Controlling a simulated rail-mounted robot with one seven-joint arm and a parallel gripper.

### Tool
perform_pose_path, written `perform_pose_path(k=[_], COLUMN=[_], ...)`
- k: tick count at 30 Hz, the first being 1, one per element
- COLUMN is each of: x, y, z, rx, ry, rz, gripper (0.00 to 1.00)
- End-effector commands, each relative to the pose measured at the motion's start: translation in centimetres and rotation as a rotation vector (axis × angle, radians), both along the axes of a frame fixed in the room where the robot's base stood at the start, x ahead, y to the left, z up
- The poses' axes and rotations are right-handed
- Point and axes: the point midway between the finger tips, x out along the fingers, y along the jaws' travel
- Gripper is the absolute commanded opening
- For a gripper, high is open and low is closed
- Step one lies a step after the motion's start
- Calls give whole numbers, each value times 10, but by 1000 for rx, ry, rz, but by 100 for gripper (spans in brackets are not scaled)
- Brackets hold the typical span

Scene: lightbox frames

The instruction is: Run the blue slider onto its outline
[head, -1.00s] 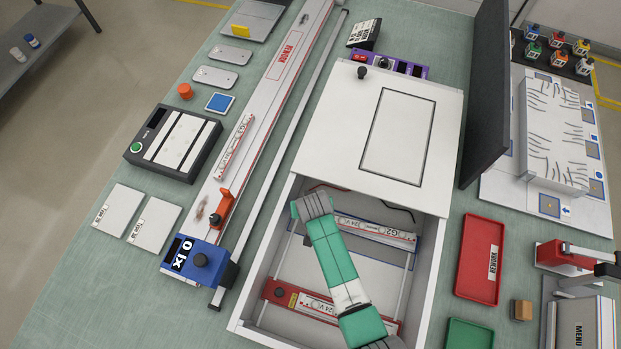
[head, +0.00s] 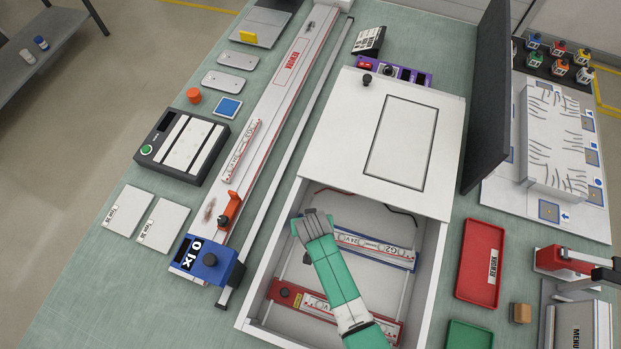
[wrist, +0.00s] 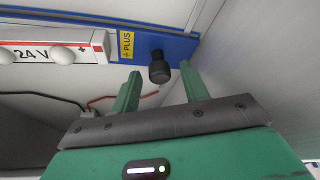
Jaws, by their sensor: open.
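The blue slider (head: 405,262) is a bar across the open tray, bearing a white 24 V strip. In the wrist view the blue slider (wrist: 182,45) carries a yellow PLUS label and a black knob (wrist: 158,70). My gripper (head: 308,218) is over the slider's left end in the head view. In the wrist view my gripper (wrist: 160,72) is open, its two fingers apart on either side of the knob with visible gaps. The slider's outline on the tray floor cannot be made out separately now; the slider and my arm may cover it.
A red slider (head: 283,292) with its own strip lies nearer the tray's front, partly behind my arm. Red and black wires lie at the tray's back. The white cover (head: 345,130) closes the rear. The tray walls stand close around my gripper.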

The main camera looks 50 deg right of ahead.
Motion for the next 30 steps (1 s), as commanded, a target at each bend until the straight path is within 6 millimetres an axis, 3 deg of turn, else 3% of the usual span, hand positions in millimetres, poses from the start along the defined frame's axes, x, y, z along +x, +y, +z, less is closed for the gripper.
perform_pose_path(k=[15,30], x=[-20,-21], y=[20,21], z=[70,72], rx=[-1,0], ry=[-1,0], rz=[0,0], gripper=[45,45])
